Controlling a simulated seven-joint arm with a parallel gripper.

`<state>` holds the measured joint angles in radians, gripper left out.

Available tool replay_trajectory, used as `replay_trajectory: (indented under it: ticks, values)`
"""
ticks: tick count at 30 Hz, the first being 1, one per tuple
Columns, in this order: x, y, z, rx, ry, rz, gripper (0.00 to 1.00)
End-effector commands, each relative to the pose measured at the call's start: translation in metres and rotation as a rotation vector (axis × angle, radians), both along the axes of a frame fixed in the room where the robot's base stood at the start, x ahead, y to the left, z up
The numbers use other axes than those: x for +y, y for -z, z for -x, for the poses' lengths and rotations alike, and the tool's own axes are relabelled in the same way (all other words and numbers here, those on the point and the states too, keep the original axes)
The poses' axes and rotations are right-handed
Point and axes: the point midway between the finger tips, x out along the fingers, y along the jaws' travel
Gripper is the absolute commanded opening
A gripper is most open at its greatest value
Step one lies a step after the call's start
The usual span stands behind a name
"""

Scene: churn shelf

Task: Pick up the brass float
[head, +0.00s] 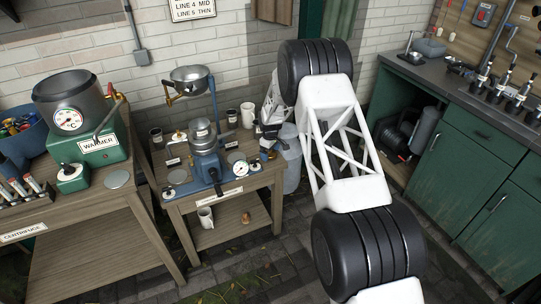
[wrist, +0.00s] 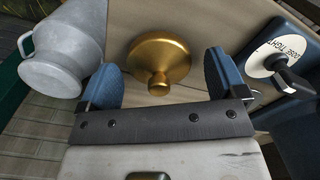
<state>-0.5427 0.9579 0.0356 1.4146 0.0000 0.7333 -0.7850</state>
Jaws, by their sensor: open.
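The brass float (wrist: 158,58) shows in the wrist view as a round gold body with a narrower knob toward my gripper. My gripper (wrist: 161,78) is open, with one blue finger on each side of the float and a visible gap on both sides. Neither finger appears to touch it. In the head view my gripper (head: 268,143) is at the right edge of the small wooden stand (head: 232,185). I cannot make out the float there; my arm may hide it.
A blue housing with a white loose/tight dial (wrist: 282,62) is close right. In the head view a blue-based apparatus (head: 207,160) and several jars crowd the stand's top.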

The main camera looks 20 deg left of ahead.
Motion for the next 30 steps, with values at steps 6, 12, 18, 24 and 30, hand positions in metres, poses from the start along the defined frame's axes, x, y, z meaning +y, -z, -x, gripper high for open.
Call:
replay_trajectory:
  ticks: [6,12,18,24,30]
  values:
    - [0.0000,0.0000,0.0001,0.000,0.000,0.000,0.90]
    - [0.0000,0.0001,0.0000,0.000,0.000,0.000,0.66]
    - [0.0000,0.0001,0.0001,0.000,0.000,0.000,0.37]
    - [0.0000,0.0000,0.0000,0.000,0.000,0.000,0.37]
    - [0.0001,-0.0012,0.0000,0.000,0.000,0.000,0.37]
